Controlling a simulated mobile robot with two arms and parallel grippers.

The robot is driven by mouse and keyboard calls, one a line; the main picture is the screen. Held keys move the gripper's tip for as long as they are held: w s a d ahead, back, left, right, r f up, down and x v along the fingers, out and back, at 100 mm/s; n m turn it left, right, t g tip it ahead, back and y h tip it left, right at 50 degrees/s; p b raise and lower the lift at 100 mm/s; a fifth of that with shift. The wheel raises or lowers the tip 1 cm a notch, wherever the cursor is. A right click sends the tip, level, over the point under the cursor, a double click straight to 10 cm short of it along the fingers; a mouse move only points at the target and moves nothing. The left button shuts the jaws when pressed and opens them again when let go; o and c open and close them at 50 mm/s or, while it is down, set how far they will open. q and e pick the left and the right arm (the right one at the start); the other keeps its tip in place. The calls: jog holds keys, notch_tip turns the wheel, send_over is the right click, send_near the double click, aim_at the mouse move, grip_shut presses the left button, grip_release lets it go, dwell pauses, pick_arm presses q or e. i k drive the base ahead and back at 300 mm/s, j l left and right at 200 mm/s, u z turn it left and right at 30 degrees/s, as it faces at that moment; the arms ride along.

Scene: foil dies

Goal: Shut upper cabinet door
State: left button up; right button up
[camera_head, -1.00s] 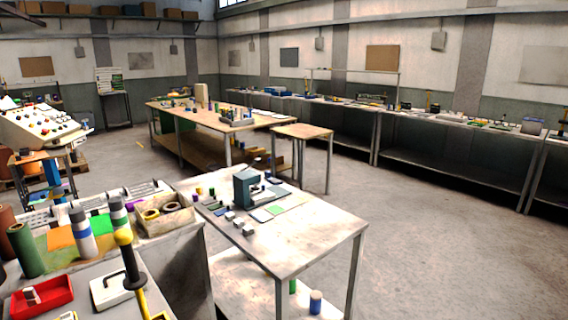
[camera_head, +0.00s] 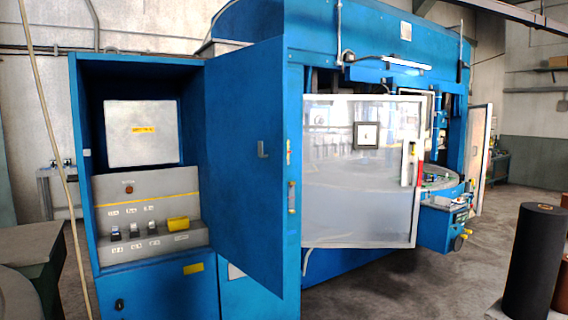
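A tall blue cabinet (camera_head: 195,286) stands at the left in the head view. Its upper door (camera_head: 243,165) is blue, hinged on the right side of the opening, and stands wide open toward me. Inside the upper compartment are a pale panel (camera_head: 128,133) with a yellow label and a grey sloped control panel (camera_head: 104,202) with switches and a yellow block (camera_head: 178,224). The lower door (camera_head: 150,300) is shut. Neither of my grippers is in view.
A large blue machine (camera_head: 330,25) with a clear guard panel (camera_head: 350,205) stands right of the cabinet. A dark roll (camera_head: 532,265) stands at the right. A dark green bench (camera_head: 35,250) is at the lower left. Floor (camera_head: 420,285) is clear in front of the machine.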

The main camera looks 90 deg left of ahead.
aim_at(246, 88)
jog(key=j+u, duration=0.1)
jog(key=u, duration=0.75)
jog(key=i+j+u, duration=0.1)
jog(key=u, duration=0.75)
jog(key=i+u, duration=0.1)
jog(key=u, duration=0.35)
jog(key=i+u, duration=0.1)
jog(key=u, duration=0.3)
jog(key=i+l+u, duration=0.1)
jog(key=i+u, duration=0.3)
jog(key=i+l+u, duration=0.1)
jog(key=u, duration=0.3)
jog(key=i+l+u, duration=0.25)
jog(key=u, duration=0.2)
jog(key=i+l+u, duration=0.2)
jog(key=l+u, duration=0.2)
jog(key=i+l+u, duration=0.15)
jog(key=l+u, duration=0.25)
jog(key=j, duration=0.1)
